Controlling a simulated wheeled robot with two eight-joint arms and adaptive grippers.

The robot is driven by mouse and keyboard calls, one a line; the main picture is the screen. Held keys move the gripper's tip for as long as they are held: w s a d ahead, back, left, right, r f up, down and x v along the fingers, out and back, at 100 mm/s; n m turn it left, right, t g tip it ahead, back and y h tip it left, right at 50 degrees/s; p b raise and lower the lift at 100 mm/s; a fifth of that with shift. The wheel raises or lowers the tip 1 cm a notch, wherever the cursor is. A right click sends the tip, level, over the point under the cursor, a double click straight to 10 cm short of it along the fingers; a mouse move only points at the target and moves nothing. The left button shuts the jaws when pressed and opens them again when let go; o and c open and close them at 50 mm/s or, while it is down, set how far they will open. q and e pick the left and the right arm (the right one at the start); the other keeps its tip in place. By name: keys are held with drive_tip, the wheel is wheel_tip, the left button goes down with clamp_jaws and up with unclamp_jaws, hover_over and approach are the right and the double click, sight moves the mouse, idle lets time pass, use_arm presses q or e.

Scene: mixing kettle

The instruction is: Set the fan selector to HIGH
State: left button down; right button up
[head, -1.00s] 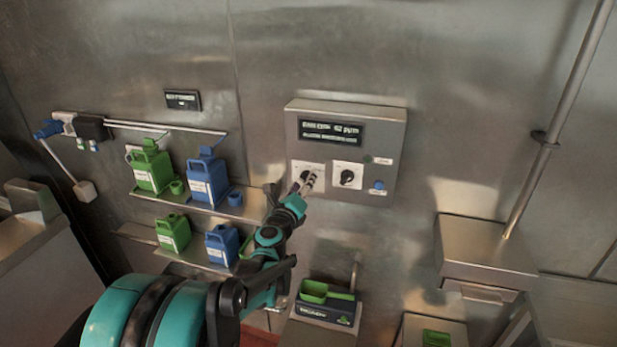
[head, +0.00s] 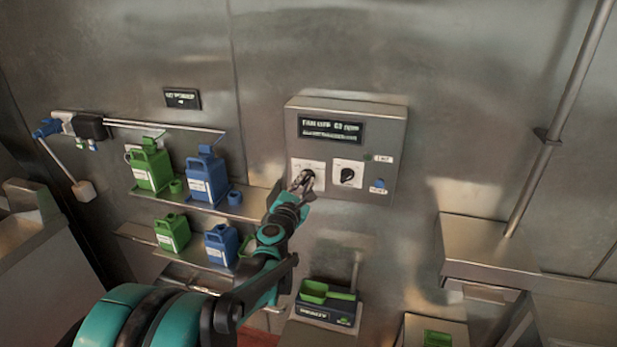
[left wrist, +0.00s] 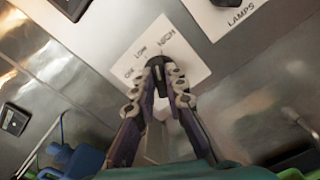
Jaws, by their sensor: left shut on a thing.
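The fan selector is a black knob (left wrist: 157,66) on a white plate (left wrist: 150,48) with LOW and HIGH marks, seen in the left wrist view. The knob's upper end lies near the LOW and HIGH marks, but I cannot tell which it points at. My left gripper (left wrist: 166,84) is shut on the knob, one finger on each side. My right gripper is not in view.
A second black knob (head: 347,175) sits just right of the selector, with a blue button (head: 378,186) beyond it. A display (head: 331,129) is above. Shelves with green (head: 152,168) and blue jugs (head: 207,180) are left; a scale with a green scoop (head: 314,291) is below.

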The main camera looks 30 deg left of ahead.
use_arm(q)
drive_tip(key=shift+m, duration=1.1)
drive_tip(key=c, duration=1.5)
unclamp_jaws()
drive_tip(key=p+v, duration=0.1)
drive_tip(key=v, duration=0.6)
